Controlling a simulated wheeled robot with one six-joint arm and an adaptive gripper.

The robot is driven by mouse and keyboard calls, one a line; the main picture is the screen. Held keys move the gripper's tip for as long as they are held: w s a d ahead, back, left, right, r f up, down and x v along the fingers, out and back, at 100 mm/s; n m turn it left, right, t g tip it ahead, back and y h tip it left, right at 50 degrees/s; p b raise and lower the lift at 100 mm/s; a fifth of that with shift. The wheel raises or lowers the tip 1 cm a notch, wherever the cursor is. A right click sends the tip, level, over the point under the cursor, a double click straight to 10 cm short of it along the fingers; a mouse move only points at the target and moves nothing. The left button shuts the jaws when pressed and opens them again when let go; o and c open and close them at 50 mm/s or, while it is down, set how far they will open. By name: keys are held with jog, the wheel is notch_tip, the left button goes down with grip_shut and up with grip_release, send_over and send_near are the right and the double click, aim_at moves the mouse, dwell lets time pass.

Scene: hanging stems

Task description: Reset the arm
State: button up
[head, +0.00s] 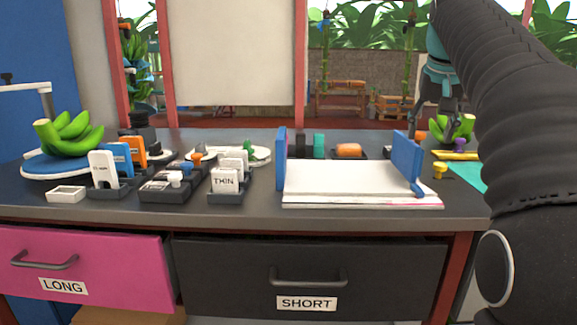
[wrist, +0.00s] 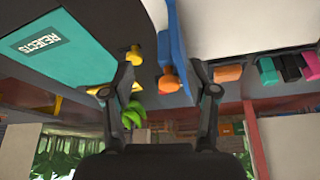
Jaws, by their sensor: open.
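My gripper (head: 437,128) hangs at the right side of the head view, above the far right part of the counter, with its fingers pointing down. In the wrist view its two fingers (wrist: 161,72) stand apart, with nothing held between them. My dark ribbed arm fills the right edge of the head view and hides what lies behind it. Green bananas (head: 462,127) show close to the gripper in the head view; whether they touch it cannot be told.
A white board with blue end walls (head: 360,182) stands on the counter (head: 250,208). Labelled holders (head: 224,181) and a blue round stand with green bananas (head: 70,138) are at left. A teal REJECTS mat (wrist: 75,60) lies at right. Drawers LONG (head: 110,260) and SHORT (head: 380,262) look shut.

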jog(key=s+a+f+n, duration=0.1)
jog(key=s+a+f, duration=0.3)
jog(key=s+f, duration=0.5)
jog(key=s+a+f+n+y, duration=0.1)
jog(key=s+a+f, duration=0.3)
jog(key=s+f, duration=0.5)
jog(key=s+a+f+n+t, duration=0.1)
jog(key=s+a+f, duration=0.3)
jog(key=s+f, duration=0.5)
notch_tip(320, 180, down, 3)
jog(key=shift+a+r+n, duration=0.1)
jog(key=shift+a+n, duration=0.2)
jog(key=shift+a, duration=0.05)
